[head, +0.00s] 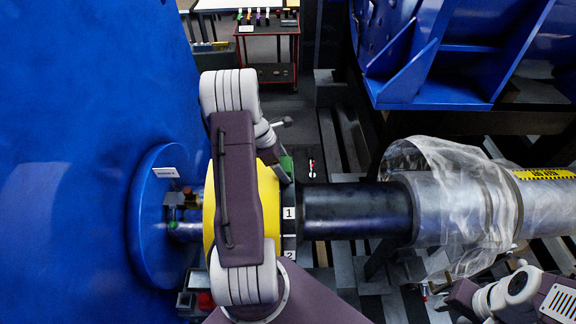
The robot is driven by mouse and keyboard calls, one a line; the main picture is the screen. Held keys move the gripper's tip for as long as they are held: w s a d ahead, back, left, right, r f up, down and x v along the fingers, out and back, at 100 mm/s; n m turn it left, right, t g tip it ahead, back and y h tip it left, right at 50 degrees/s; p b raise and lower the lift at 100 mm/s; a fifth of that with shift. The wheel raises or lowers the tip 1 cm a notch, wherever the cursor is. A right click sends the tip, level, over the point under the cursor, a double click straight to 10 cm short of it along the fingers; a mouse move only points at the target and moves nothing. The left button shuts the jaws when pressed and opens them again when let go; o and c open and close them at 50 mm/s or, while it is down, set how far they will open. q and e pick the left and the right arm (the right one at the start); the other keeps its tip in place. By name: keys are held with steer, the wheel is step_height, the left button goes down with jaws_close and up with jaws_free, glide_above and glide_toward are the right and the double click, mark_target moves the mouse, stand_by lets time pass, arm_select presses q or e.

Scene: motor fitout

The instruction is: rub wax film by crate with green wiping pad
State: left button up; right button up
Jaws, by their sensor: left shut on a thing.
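A green pad (287,164), which looks like the green wiping pad, shows at the end of my left arm, just above the dark shaft (355,210). My left gripper (281,168) is shut on it; its fingers are mostly hidden behind my wrist. The pad is near the yellow ring (209,211) and the band marked 1 and 2. I cannot make out a wax film on any surface. A grey open box (186,303) with something red in it, possibly the crate, is partly hidden at the bottom left. My right arm shows at the bottom right, without its gripper.
A large blue housing (60,120) fills the left side. Clear plastic wrap (440,165) hangs around the shaft's silver part at the right. A blue bracketed casing (455,60) stands at the upper right. A red cart (268,33) with tools stands at the back.

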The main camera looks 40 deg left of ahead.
arm_select(q)
steer(key=shift+s, duration=0.15)
steer(key=shift+a+f, duration=0.1)
steer(key=shift+w+d+p, duration=0.35)
steer(key=shift+w+d, duration=0.1)
steer(key=shift+d, duration=0.25)
steer(key=shift+w+d, duration=0.75)
steer(key=shift+w, duration=0.05)
step_height(320, 180, up, 5)
steer(key=shift+a+r, duration=0.1)
steer(key=shift+a, duration=0.05)
steer(key=shift+r, duration=0.5)
